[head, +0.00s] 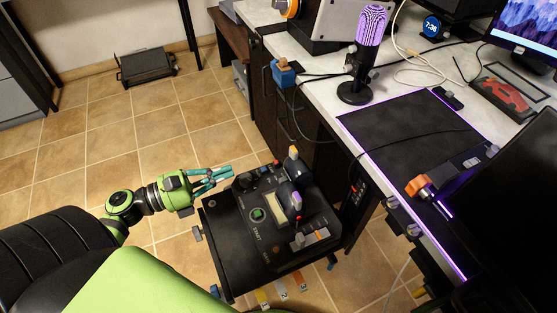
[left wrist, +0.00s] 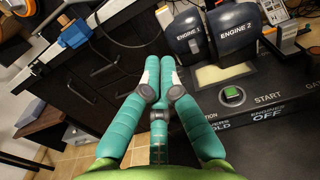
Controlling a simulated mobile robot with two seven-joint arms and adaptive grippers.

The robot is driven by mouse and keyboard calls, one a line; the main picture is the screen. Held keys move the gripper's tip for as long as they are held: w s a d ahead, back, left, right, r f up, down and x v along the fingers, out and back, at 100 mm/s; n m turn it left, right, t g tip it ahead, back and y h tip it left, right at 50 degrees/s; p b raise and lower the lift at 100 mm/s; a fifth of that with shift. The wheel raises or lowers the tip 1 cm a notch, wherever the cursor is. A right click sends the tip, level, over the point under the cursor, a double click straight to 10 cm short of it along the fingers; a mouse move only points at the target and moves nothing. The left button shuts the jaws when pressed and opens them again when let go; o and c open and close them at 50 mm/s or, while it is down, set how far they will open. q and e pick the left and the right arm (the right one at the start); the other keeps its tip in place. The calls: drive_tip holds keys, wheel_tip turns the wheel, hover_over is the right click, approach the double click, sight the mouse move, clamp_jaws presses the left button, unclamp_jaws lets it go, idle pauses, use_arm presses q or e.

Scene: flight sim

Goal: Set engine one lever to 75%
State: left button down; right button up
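The dark throttle panel (head: 235,245) stands beside the desk, with a green START button (left wrist: 232,95) and a small pale screen. The engine 1 lever (left wrist: 194,34) is a dark labelled handle behind the screen. The engine 2 lever (left wrist: 236,30) stands just right of it. In the head view the dark lever handles (head: 288,194) overlap, and I cannot read their percentage setting. My left gripper (head: 230,172) is at the panel's far left edge, apart from the levers. In the left wrist view its teal fingers (left wrist: 158,66) come together at the tips with nothing visible between them. My right gripper is out of view.
The desk (head: 310,82) rises behind the panel, with a microphone (head: 364,52) and a black mat (head: 405,130). A blue-and-orange item (head: 284,73) sits on its edge. Other raised controls stand on the panel. The tiled floor (head: 100,150) at left is open.

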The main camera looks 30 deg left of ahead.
sight(290, 150)
use_arm(q)
drive_tip(key=x, duration=1.3)
drive_tip(key=shift+w+d, duration=0.3)
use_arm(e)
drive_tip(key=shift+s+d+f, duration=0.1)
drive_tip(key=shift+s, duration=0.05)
use_arm(q)
drive_tip(key=shift+p, duration=0.3)
drive_tip(key=shift+w+r, duration=0.1)
drive_tip(key=shift+w+d+r+p, duration=0.1)
drive_tip(key=shift+w+d+p, duration=0.15)
drive_tip(key=shift+p, duration=0.1)
drive_tip(key=shift+w+d, duration=0.15)
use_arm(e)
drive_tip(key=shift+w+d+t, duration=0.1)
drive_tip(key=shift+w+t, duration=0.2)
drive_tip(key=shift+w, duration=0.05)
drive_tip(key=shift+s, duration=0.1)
